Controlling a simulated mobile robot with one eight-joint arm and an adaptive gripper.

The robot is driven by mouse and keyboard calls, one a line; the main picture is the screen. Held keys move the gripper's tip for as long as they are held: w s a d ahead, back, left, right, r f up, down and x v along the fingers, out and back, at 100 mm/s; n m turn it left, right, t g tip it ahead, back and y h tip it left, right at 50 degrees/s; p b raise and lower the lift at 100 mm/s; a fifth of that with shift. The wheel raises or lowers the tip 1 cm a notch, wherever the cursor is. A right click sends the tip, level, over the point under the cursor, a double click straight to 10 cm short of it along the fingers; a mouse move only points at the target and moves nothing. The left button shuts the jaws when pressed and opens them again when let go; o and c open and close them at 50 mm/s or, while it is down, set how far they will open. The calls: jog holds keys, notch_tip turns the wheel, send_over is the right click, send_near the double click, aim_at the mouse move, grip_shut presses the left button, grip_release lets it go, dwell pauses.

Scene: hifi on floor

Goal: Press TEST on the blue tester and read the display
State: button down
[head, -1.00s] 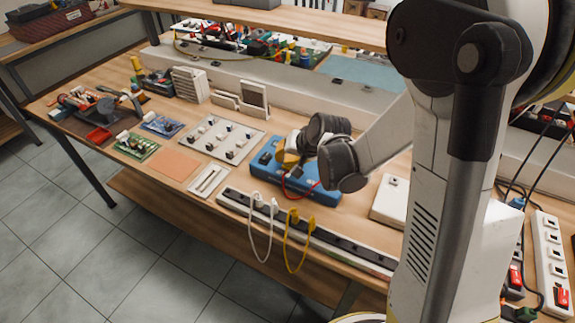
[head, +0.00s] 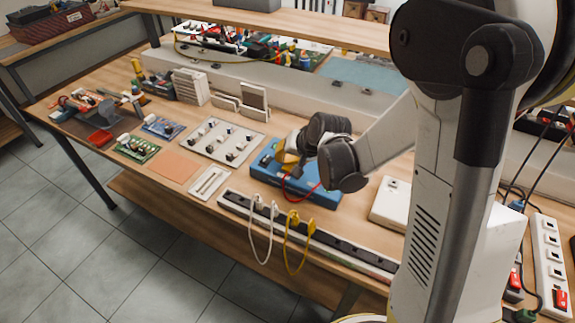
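The blue tester (head: 268,172) lies on the wooden workbench near the middle of the head view. A red lead (head: 297,196) loops over its front side. My gripper (head: 287,160) is over the tester, pointing down at its upper left part, with a yellow part showing near its end. My wrist and forearm cover much of the tester's top. The TEST button and the display are hidden or too small to make out. I cannot tell whether the fingertips touch the tester, or whether they are open or shut.
A long power strip (head: 340,243) with white and yellow plugs runs along the bench's front edge. A plate with several switches (head: 222,141) is left of the tester. A white box (head: 391,203) is to its right. A shelf (head: 300,27) spans above the bench's back.

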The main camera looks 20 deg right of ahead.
aim_at(284, 166)
jog(key=shift+r, duration=0.25)
notch_tip(284, 166, up, 5)
jog(key=p, duration=0.4)
dwell(0.9)
jog(key=s+r+n+h, duration=0.1)
jog(key=s+r+n, duration=0.1)
jog(key=s+r, duration=0.4)
jog(key=s+r+n+h, duration=0.1)
jog(key=s+r, duration=0.5)
jog(key=s, duration=1.1)
jog(key=shift+d+r+n+h, duration=0.3)
jog(key=shift+d+r+n, duration=0.05)
jog(key=shift+n, duration=0.55)
jog(key=shift+w, duration=0.1)
